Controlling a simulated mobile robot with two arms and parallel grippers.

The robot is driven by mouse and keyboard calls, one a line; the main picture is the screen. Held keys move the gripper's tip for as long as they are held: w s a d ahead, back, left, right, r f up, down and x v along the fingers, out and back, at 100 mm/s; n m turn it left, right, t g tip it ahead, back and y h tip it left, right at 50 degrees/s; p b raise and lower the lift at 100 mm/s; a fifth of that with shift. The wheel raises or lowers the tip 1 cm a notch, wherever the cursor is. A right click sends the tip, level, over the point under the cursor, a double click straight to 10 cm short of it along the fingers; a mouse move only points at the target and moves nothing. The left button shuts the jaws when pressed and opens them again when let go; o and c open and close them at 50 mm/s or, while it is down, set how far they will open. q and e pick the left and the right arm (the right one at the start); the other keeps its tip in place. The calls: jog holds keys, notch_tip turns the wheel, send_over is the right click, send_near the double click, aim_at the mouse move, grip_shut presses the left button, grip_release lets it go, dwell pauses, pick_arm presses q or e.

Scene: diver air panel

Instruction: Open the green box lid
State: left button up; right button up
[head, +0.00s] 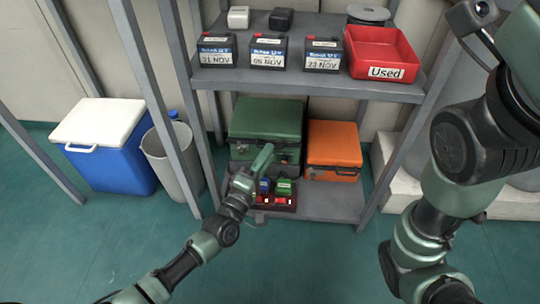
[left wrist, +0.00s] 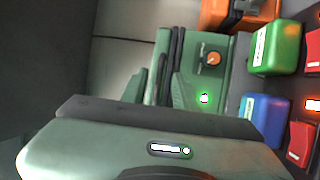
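The green box (head: 265,119) sits on the lower shelf, left of an orange case. Its lid looks shut in the head view. My left gripper (head: 264,158) is in front of the box, pointing up toward its lower front, and covers part of that front. The left wrist view shows a green front with an orange knob (left wrist: 213,58) and a small green light, close to my gripper body. My right arm fills the right of the head view, but its gripper is out of sight.
The orange case (head: 334,146) stands right of the box. A charger tray with blue and green batteries (head: 284,187) and red parts lies just in front. The upper shelf holds several labelled batteries and a red bin (head: 381,52). A shelf post (head: 179,105) stands left.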

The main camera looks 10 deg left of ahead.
pick_arm(q)
jog(key=shift+x, duration=0.9)
grip_shut()
dwell(0.8)
